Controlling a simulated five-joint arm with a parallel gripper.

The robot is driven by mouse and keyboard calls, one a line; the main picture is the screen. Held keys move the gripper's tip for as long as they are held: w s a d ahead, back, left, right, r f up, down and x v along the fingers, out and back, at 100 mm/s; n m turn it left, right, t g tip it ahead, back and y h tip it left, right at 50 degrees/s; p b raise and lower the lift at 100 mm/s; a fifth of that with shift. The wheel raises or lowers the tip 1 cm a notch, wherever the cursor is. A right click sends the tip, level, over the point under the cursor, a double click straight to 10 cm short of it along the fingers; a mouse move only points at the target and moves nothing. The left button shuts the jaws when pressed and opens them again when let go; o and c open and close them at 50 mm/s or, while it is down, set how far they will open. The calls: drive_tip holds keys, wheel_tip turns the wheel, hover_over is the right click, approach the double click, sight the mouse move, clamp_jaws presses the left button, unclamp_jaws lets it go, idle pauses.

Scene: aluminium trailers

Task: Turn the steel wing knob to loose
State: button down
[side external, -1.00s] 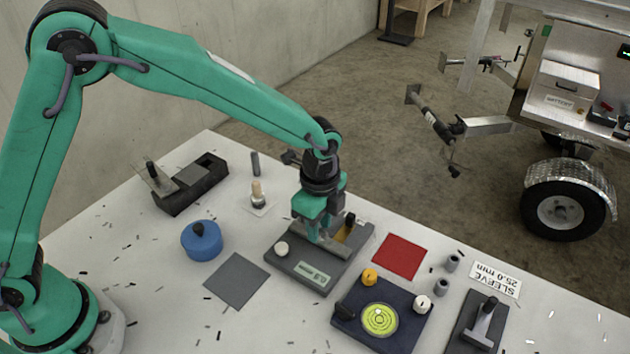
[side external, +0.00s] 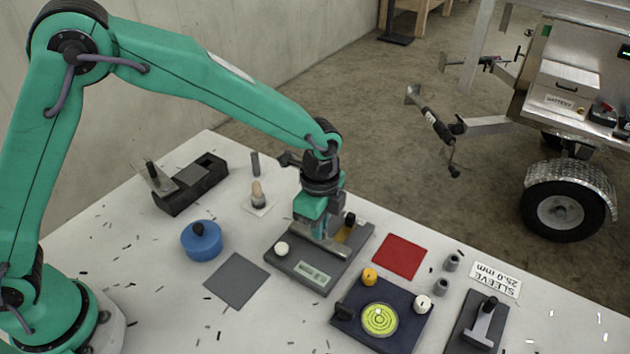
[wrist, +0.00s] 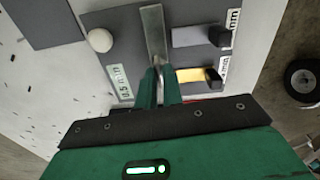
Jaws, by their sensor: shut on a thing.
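The steel wing knob (wrist: 160,86) shows as a thin metal edge between my fingers in the wrist view; most of it is hidden by them. My gripper (wrist: 160,88) is shut on it, pointing down at the dark grey gauge plate (wrist: 128,48). In the side view my gripper (side external: 310,232) stands over the middle of this plate (side external: 290,272). The knob cannot be made out clearly there. A steel bar (wrist: 153,30) lies across the plate beside the fingers.
The plate carries a white round knob (side external: 282,248) and a black-knobbed yellow slide (wrist: 195,76). A blue round pot (side external: 201,242), a red mat (side external: 400,256), a grey mat (side external: 237,281) and a dark blue level fixture (side external: 352,325) surround it. Dark shavings litter the table.

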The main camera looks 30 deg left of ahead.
drive_tip(key=n, duration=0.3)
drive_tip(key=shift+n, duration=0.4)
drive_tip(key=n, duration=0.4)
drive_tip(key=shift+r, duration=0.1)
drive_tip(key=n, duration=0.5)
drive_tip(key=shift+n, duration=2.1)
drive_tip(key=c, duration=1.5)
unclamp_jaws()
drive_tip(key=shift+c, duration=0.2)
drive_tip(key=shift+r, duration=3.9)
